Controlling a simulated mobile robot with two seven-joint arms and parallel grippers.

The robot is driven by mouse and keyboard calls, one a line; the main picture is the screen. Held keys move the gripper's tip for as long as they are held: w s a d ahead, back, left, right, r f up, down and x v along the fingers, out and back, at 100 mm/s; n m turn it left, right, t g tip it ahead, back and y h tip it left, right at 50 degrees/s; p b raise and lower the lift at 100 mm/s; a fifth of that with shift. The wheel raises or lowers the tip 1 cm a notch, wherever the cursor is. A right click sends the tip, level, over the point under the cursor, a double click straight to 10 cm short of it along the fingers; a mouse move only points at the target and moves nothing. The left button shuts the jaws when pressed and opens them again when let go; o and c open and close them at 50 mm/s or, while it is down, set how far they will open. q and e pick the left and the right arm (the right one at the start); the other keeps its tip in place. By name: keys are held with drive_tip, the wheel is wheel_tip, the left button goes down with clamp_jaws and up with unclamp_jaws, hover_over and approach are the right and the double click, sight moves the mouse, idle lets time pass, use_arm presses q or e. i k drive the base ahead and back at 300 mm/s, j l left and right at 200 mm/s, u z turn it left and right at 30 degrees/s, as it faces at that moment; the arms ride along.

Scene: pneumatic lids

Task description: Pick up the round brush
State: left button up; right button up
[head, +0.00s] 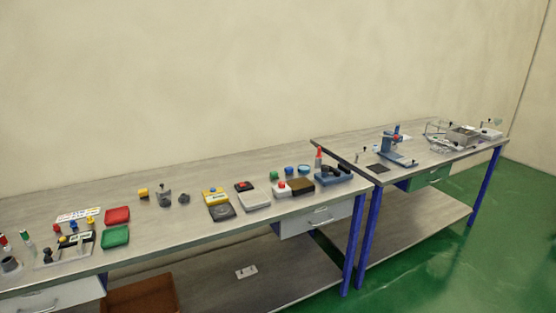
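I cannot make out a round brush for certain; the items on the benches are small in the head view. Upright thin pieces stand at the far left of the near bench, by a dark round cup (10,264), but I cannot tell what they are. A grey pot-like piece (164,198) and a smaller grey piece (184,198) stand near the middle of that bench. Neither of my grippers is in view.
The near bench (160,236) holds a red tray (117,215), a green tray (115,237), a yellow-and-black device (218,203) and a red-tipped bottle (318,158). A second bench (345,146) carries a blue stand (393,146). Green floor (440,252) is open at right.

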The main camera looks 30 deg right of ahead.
sight(319, 155)
drive_tip(key=l+u, duration=0.6)
drive_tip(key=u, duration=0.15)
drive_tip(key=l+u, duration=0.1)
drive_tip(key=l, duration=0.25)
drive_tip(key=k+l+u, duration=0.15)
drive_tip(key=l, duration=0.2)
drive_tip(key=l+u, duration=0.1)
drive_tip(key=l, duration=0.25)
drive_tip(key=k+l, duration=0.1)
drive_tip(key=l, duration=0.25)
drive_tip(key=k+l+u, duration=0.1)
drive_tip(key=l, duration=0.3)
drive_tip(key=k+l, duration=0.15)
drive_tip(key=l, duration=0.2)
drive_tip(key=k+l, duration=0.1)
drive_tip(key=l, duration=0.25)
drive_tip(key=k+l+u, duration=0.1)
drive_tip(key=l, duration=0.25)
drive_tip(key=k+l, duration=0.2)
drive_tip(key=l, duration=0.15)
